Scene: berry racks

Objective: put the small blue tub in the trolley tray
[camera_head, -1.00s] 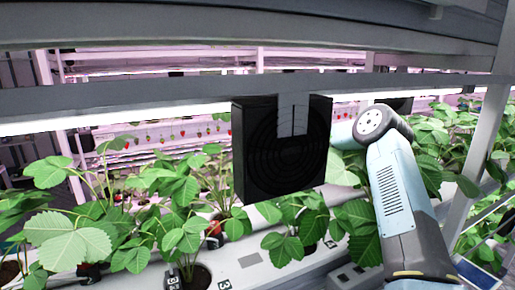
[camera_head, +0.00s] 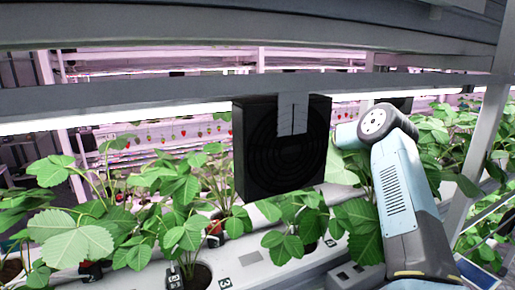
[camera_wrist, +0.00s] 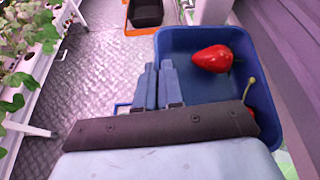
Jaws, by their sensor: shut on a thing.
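The small blue tub (camera_wrist: 268,105) is close below my wrist in the wrist view, with a red strawberry (camera_wrist: 212,58) inside. A second red fruit with a green stem is mostly hidden by my gripper's dark body. My gripper (camera_wrist: 158,66) has its two fingers close together, one on each side of the tub's left wall, shut on it. In the head view my arm reaches away behind the plants; the gripper and tub do not show there. I cannot make out the trolley tray for certain.
A black container (camera_wrist: 146,12) stands in an orange-edged holder on the grey textured floor (camera_wrist: 108,62). A plant rack (camera_wrist: 35,85) lines the left. In the head view, a black fan box (camera_head: 283,148) hangs beside my arm, above strawberry plants (camera_head: 70,235) in a white gutter.

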